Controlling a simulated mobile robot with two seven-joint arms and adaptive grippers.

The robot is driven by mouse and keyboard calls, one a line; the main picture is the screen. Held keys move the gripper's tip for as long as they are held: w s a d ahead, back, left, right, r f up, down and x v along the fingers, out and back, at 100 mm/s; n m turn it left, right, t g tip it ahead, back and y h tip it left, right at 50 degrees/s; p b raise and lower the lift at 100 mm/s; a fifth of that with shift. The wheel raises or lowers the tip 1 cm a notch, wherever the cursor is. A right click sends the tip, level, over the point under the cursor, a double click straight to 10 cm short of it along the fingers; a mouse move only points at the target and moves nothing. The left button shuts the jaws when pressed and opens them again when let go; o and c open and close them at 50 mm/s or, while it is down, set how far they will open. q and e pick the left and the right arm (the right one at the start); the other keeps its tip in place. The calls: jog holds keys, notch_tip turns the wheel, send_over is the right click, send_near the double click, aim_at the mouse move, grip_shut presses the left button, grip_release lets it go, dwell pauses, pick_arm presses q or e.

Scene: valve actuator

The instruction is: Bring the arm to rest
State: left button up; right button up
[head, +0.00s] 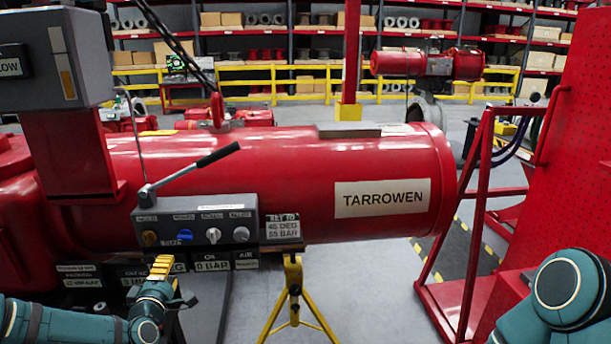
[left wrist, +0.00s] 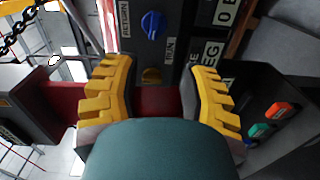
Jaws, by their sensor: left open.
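The red valve actuator (head: 290,170), marked TARROWEN, lies across the head view. Its grey control panel (head: 190,216) carries a lever with a black handle (head: 217,155), an orange knob (head: 149,238), a blue knob (head: 185,236) and two grey knobs. My left gripper (head: 163,268) is just below the panel's left part, with yellow fingers.
A plate reads SET TO 45 DEG 55 BAR (head: 283,227). Dark readout plates, one OIL 0 BAR (head: 211,264), sit below the panel near my left gripper. A yellow stand (head: 293,290) supports the cylinder. A red frame (head: 478,200) stands right. Grey floor (head: 370,290) is clear between them.

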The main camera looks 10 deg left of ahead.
pick_arm(q)
jog(key=s+d+f+m+g+h, duration=0.2)
jog(key=d+f+m+g+h, duration=0.15)
jog(key=d+f, duration=0.55)
jog(key=s+d+f+m+g+h, duration=0.3)
jog(key=d+f+m, duration=0.25)
jog(key=d, duration=0.65)
jog(key=s+d+f+m+g, duration=0.4)
jog(key=s+d+f, duration=0.1)
jog(key=s, duration=0.4)
jog(key=s+d+f+m+g+h, duration=0.1)
jog(key=s+d+f+m+g, duration=0.3)
jog(key=s, duration=0.5)
jog(key=shift+d+f+m+g, duration=0.4)
jog(key=shift+d+f+g, duration=0.15)
jog(key=shift+d+f, duration=0.2)
jog(key=shift+w, duration=0.1)
